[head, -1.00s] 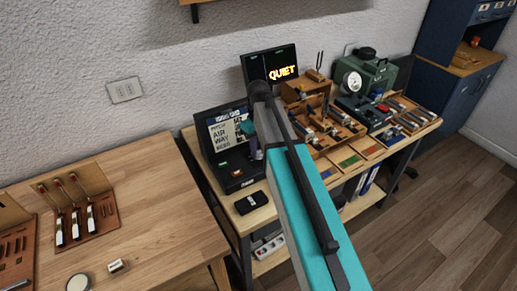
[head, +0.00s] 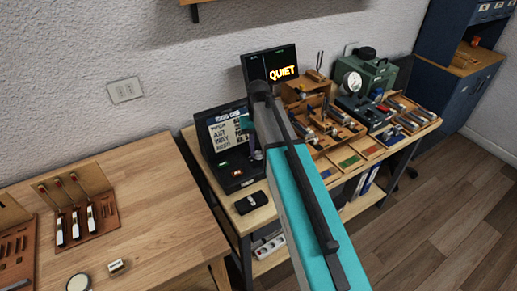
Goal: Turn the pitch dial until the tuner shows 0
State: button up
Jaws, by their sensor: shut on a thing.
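The tuner (head: 270,58) is a dark screen at the back of the bench. It reads QUIET in glowing yellow-orange letters, and no 0 can be made out. A black console (head: 222,170) with an upright card reading PITCH and other words stands left of it. A green lit patch and a red button show on its face. My gripper (head: 257,156) is down at the console's right side, small and partly covered by my teal arm. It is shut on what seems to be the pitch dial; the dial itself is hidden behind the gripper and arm.
Wooden trays of parts (head: 325,128) and a green machine with a round gauge (head: 366,78) fill the bench's right side. A small black box (head: 251,202) lies at its front edge. A wooden table (head: 150,205) with tools stands at left.

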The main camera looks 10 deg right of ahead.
jog(key=shift+m, duration=0.9)
jog(key=o, duration=1.1)
jog(key=shift+c, duration=0.2)
jog(key=shift+r, duration=0.15)
notch_tip(320, 180, up, 14)
jog(key=p, duration=0.8)
jog(key=shift+f+p, duration=0.25)
jog(key=shift+p, duration=0.15)
